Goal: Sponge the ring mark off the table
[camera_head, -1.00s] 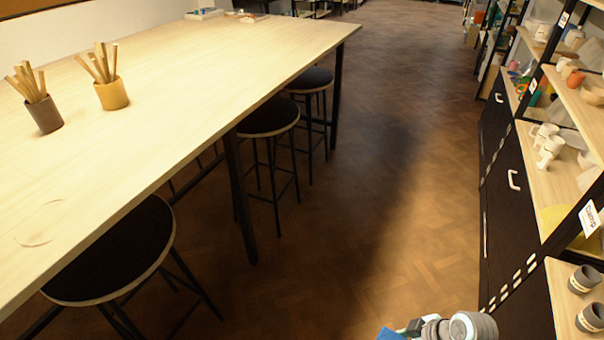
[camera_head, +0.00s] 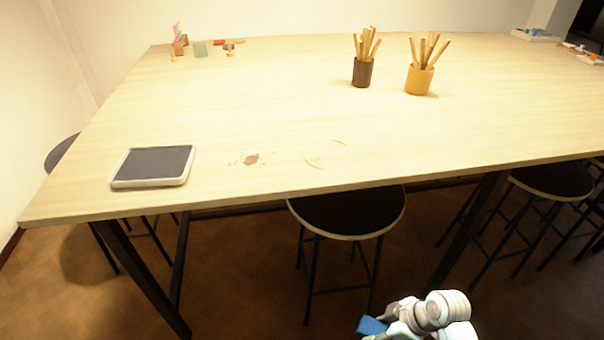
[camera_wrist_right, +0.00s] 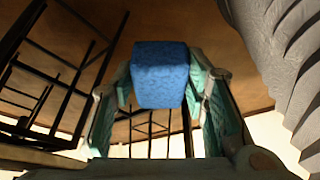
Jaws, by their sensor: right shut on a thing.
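The ring mark (camera_head: 325,154) is a faint brown ring, broken in places, on the pale wooden table (camera_head: 270,100) near its front edge. My right gripper (camera_wrist_right: 160,85) is shut on a blue sponge (camera_wrist_right: 160,70), as the right wrist view shows. In the head view the sponge (camera_head: 372,326) shows at the bottom edge, below and in front of the table, well apart from the ring mark. My left gripper is not in view.
A brown stain (camera_head: 250,159) with specks lies left of the ring mark. A dark-topped tray (camera_head: 153,166) sits further left. Two pots of wooden tools, dark (camera_head: 362,73) and yellow (camera_head: 420,80), stand behind. A stool (camera_head: 348,212) is under the front edge.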

